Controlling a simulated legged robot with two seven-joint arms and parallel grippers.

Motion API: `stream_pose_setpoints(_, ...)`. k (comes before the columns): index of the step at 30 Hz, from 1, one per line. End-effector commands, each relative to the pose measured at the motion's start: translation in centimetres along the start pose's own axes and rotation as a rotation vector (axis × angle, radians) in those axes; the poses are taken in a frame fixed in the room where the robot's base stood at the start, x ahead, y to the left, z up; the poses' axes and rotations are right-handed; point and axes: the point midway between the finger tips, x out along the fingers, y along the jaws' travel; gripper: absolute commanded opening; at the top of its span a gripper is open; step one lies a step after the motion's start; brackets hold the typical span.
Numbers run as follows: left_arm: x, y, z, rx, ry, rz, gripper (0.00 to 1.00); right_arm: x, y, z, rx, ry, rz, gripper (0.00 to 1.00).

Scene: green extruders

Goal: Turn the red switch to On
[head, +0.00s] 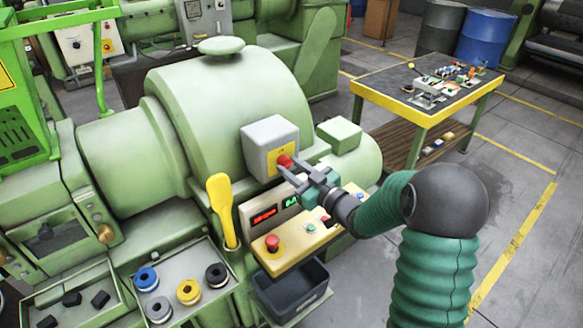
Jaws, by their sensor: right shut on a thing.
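The red switch (284,161) sits on a yellow plate on the front of a grey box (262,141) on the green extruder. My right gripper (291,169) reaches in from the right and is shut on the red switch. The fingers cover part of the switch, so its exact angle and the On mark cannot be read. My left gripper is not in view.
Below the gripper is a control panel (293,246) with a red mushroom button (272,243) and displays. A yellow lever (221,205) stands to its left. A dark bin (290,289) sits beneath. A yellow-edged table (426,112) stands behind, right.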

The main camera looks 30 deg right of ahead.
Motion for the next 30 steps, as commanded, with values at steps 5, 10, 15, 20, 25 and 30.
stream_pose_setpoints(5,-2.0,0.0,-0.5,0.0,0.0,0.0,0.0,0.1,0.2,-0.6,0.207,0.012,0.003,0.0)
stream_pose_setpoints(10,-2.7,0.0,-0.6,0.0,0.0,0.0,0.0,0.1,0.2,-0.3,0.373,0.022,0.005,0.0)
stream_pose_setpoints(15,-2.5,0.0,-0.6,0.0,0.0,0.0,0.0,0.1,0.2,-0.1,0.383,0.024,0.005,0.0)
stream_pose_setpoints(20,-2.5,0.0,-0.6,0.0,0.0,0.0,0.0,0.1,0.2,-0.1,0.382,0.024,0.005,0.39)
stream_pose_setpoints(25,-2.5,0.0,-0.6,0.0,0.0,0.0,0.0,0.1,0.1,-0.1,0.382,0.022,0.004,0.51)
stream_pose_setpoints(30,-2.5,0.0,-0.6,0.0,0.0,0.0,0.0,0.0,0.1,-0.1,0.382,0.021,0.003,0.51)
